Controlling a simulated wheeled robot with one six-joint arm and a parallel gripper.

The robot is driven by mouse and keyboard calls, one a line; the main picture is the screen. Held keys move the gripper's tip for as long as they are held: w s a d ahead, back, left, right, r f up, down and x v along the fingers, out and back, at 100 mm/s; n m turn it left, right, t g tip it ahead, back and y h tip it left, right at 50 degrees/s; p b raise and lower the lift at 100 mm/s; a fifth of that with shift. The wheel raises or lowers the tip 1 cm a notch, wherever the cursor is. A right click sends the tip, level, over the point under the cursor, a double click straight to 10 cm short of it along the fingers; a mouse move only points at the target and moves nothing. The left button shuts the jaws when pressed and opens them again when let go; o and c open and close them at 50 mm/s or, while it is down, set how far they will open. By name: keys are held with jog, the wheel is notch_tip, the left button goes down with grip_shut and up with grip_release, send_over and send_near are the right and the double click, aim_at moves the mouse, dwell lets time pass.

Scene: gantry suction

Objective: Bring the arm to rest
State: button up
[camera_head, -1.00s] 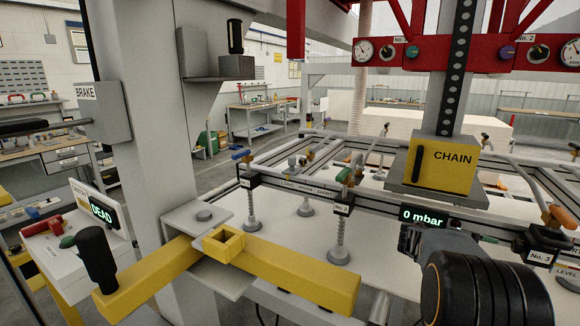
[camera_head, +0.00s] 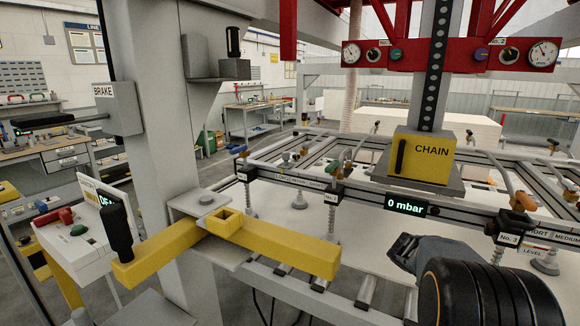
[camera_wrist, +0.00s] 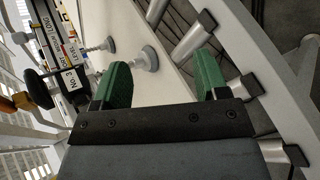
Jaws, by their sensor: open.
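My gripper (camera_wrist: 155,85) shows in the wrist view with its two green fingers spread apart and nothing between them. Beyond the fingers are a pale panel (camera_wrist: 175,62), a grey suction cup (camera_wrist: 145,58) and grey metal bars. In the head view, my arm's dark wrist part shows at the lower right, in front of the suction frame (camera_head: 455,219). The gripper's fingers cannot be made out in that view.
A yellow bar (camera_head: 280,250) with a square socket and a black handle juts from the grey column (camera_head: 160,130). A display (camera_head: 405,205) reads 0 mbar. A control box (camera_head: 75,240) stands at the left.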

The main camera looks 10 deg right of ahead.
jog(key=s+a+r+t+y+p, duration=0.1)
jog(key=s+a+t+y, duration=0.1)
jog(key=a, duration=0.8)
jog(key=s+a+r+t+y, duration=0.1)
jog(key=a+y, duration=0.3)
jog(key=a, duration=0.6)
jog(key=s+a+r+t+y+p, duration=0.1)
jog(key=s+a+t+y, duration=0.2)
jog(key=a, duration=0.7)
jog(key=shift+s+m+t+y+p, duration=0.2)
jog(key=shift+m+t+y+p, duration=0.15)
jog(key=shift+t, duration=0.25)
jog(key=shift+a+r, duration=0.2)
jog(key=shift+a, duration=0.1)
